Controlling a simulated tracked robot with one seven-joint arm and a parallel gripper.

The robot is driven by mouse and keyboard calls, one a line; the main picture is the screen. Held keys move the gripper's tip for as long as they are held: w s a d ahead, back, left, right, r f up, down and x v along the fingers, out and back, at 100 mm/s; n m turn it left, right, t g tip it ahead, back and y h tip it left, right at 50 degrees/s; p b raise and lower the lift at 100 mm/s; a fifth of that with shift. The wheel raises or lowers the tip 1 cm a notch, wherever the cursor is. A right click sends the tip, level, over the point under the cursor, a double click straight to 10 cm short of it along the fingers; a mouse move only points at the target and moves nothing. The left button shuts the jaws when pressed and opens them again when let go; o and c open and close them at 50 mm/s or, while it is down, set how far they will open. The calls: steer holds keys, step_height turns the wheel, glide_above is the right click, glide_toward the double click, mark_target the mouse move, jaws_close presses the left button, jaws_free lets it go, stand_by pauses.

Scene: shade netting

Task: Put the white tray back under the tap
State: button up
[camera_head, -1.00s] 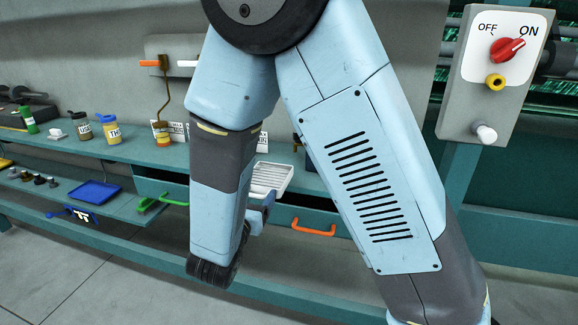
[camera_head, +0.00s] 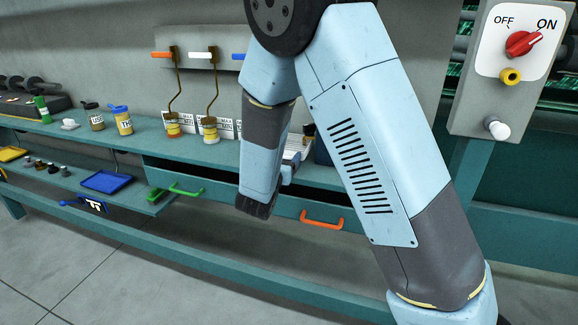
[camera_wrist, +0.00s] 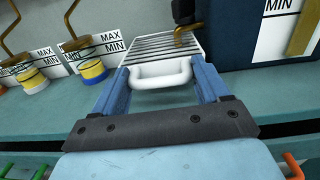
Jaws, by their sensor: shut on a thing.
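The white slatted tray (camera_wrist: 150,48) lies ahead of my gripper (camera_wrist: 162,78) in the wrist view. The two blue fingers are shut on the tray, around its white front handle. A dark brown tap spout (camera_wrist: 187,38) shows over the tray's right part; whether they touch I cannot tell. In the head view the tray (camera_head: 294,146) shows only partly beside my forearm, at the teal shelf's front edge. The tap with the blue handle (camera_head: 238,57) is on the wall there, mostly hidden by my arm.
Brass taps with orange (camera_head: 161,54) and white (camera_head: 201,55) handles hang left, above small pots by MAX/MIN labels. A dark blue box (camera_wrist: 232,35) stands close right of the tray. Drawers with green (camera_head: 186,190) and orange (camera_head: 322,222) handles lie below the shelf edge.

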steer(key=shift+w+d, duration=0.15)
steer(key=shift+w, duration=0.3)
steer(key=shift+w+d+f, duration=0.1)
steer(key=shift+w+f, duration=0.05)
steer(key=shift+f, duration=0.75)
steer(key=shift+w+f, duration=0.15)
steer(key=shift+f, duration=0.7)
steer(key=o, duration=1.4)
steer(key=shift+s, duration=0.1)
steer(key=v, duration=1.2)
